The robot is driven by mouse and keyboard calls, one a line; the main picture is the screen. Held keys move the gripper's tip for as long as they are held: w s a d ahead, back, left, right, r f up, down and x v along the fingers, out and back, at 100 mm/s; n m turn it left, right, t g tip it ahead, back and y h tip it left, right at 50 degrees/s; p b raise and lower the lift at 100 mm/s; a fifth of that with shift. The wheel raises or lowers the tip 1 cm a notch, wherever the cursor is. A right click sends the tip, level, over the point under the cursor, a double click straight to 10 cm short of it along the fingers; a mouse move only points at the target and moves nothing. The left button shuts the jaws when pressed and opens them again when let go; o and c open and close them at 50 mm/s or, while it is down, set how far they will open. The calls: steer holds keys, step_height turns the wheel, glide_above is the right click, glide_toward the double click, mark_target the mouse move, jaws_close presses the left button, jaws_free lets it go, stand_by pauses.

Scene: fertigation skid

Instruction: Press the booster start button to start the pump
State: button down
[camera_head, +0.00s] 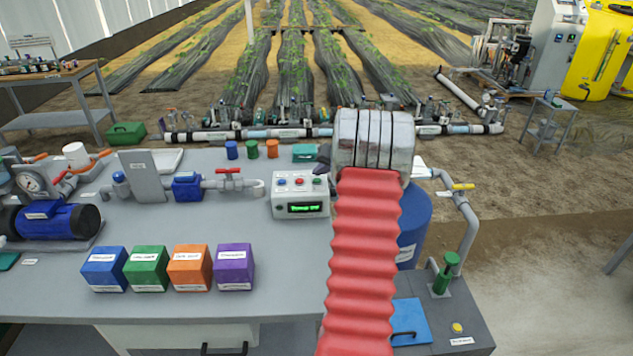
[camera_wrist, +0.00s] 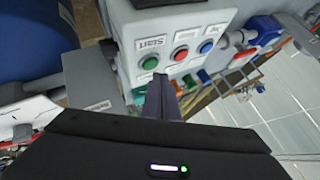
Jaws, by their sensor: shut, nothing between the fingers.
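The control box (camera_head: 301,207) stands on the grey bench, with a blue, a red and a green button on its top and a lit green display on its front, its small text hard to read surely. In the wrist view the green button (camera_wrist: 149,63) sits beside a "Start" label, with the red button (camera_wrist: 180,53) and blue button (camera_wrist: 206,47) to its right. My gripper (camera_wrist: 162,80) is shut and empty, its tips just below and right of the green button in that view. I cannot tell whether they touch it. In the head view the arm hides most of my gripper (camera_head: 322,163).
Four coloured boxes (camera_head: 168,268) stand in front on the bench. A pipe with a red-handled valve (camera_head: 229,180) lies left of the control box. A blue tank (camera_head: 413,225) and grey piping (camera_head: 467,225) stand to the right. The bench between boxes and control box is clear.

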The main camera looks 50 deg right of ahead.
mark_target(319, 182)
steer(key=shift+f, duration=0.8)
stand_by(1.0)
stand_by(0.4)
steer(key=shift+r, duration=0.85)
steer(key=shift+r, duration=2.5)
